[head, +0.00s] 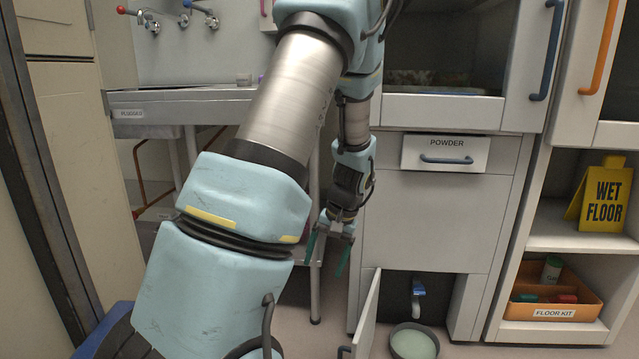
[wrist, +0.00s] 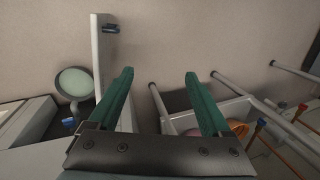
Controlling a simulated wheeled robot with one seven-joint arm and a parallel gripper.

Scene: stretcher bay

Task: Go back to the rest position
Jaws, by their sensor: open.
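My gripper (head: 329,246) hangs pointing down in front of the white cabinet, left of its low open door (head: 367,312). Its two green fingers are apart with nothing between them. In the wrist view the gripper (wrist: 161,88) is also open and empty, with bare floor beyond the fingertips. My arm crosses the middle of the head view and hides part of the sink stand.
A round bowl of pale liquid (head: 413,343) stands on the floor below a blue-handled pipe valve (head: 418,288). The open door juts out near my gripper. A steel sink (head: 180,106) is at left. Shelves at right hold a wet floor sign (head: 606,196) and an orange floor kit box (head: 556,304).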

